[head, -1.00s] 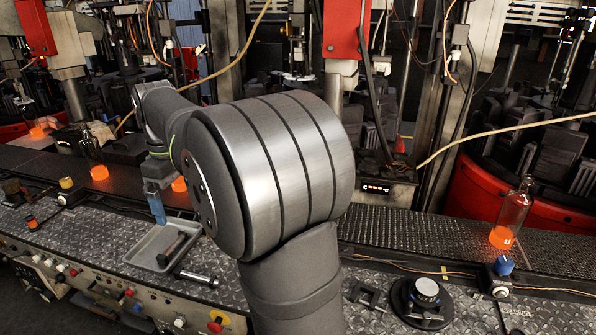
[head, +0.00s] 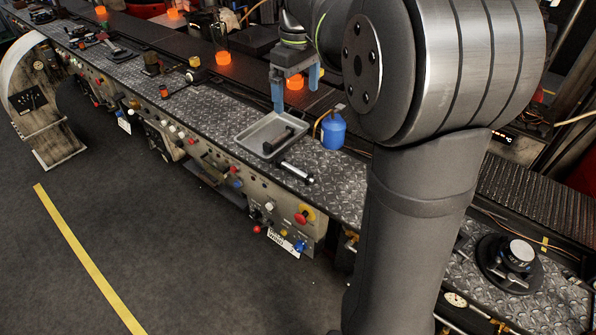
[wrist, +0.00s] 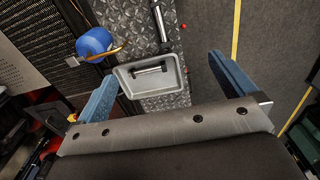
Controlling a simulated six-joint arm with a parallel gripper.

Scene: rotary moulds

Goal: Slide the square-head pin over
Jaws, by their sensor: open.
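A dark pin (head: 279,140) with a blocky end lies in the shallow grey tray (head: 243,144). In the wrist view the pin (wrist: 150,71) lies across the tray (wrist: 139,89) and looks silver with dark ends. A second pin (head: 296,172), silver and black, lies on the tread plate just outside the tray; it also shows in the wrist view (wrist: 160,24). I cannot tell for sure which has the square head. My gripper (head: 297,90) has blue fingers, is open and empty, and is above the tray. In the wrist view its fingers (wrist: 162,68) are spread on either side of the tray.
A blue container (head: 333,132) stands right of the tray, also in the wrist view (wrist: 95,42). Glowing orange pieces (head: 223,58) stand along the dark conveyor behind. A control panel with knobs and a red button (head: 304,215) lies below the bench edge. A round black fixture (head: 508,262) sits at the right.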

